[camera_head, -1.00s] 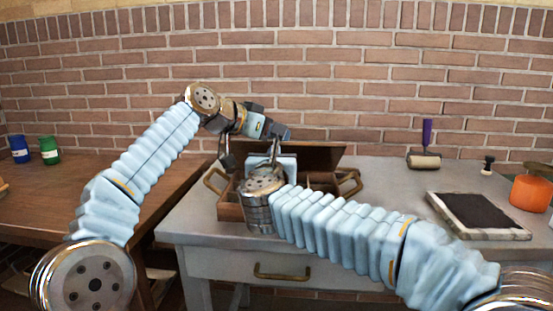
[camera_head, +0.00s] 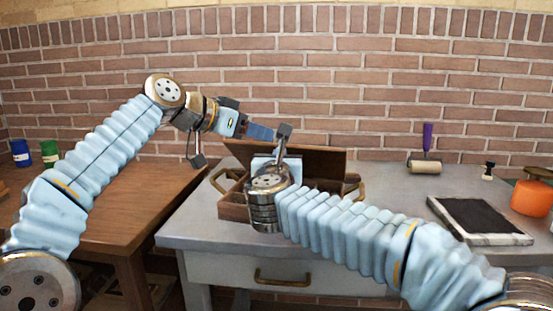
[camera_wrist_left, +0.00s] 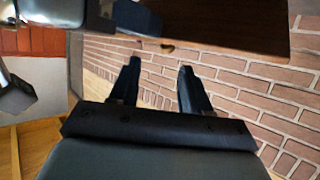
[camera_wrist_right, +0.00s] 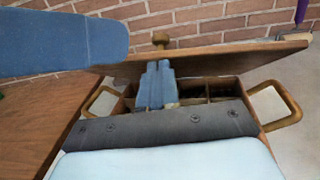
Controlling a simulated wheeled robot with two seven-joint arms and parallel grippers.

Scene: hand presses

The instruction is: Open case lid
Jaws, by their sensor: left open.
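The wooden case (camera_head: 235,212) stands on the grey table, and its dark brown lid (camera_head: 318,162) is raised at the back. The lid also shows in the right wrist view (camera_wrist_right: 225,58), with a round knob (camera_wrist_right: 160,39) just beyond its top edge. Compartments show below the lid. My left gripper (camera_head: 268,133) is open and empty, above the left part of the lid; its fingers show apart in the left wrist view (camera_wrist_left: 160,75). My right gripper (camera_wrist_right: 158,82) has its fingers together at the case opening, in front of the lid. Whether they touch the lid is unclear. My right wrist hides the case's middle.
Brass handles flank the case, the right one (camera_wrist_right: 290,105) fully visible. A purple-handled roller (camera_head: 426,160), a dark framed slab (camera_head: 480,218) and an orange pot (camera_head: 531,197) stand to the right. Blue (camera_head: 20,153) and green jars stand on the left wooden table. A brick wall is behind.

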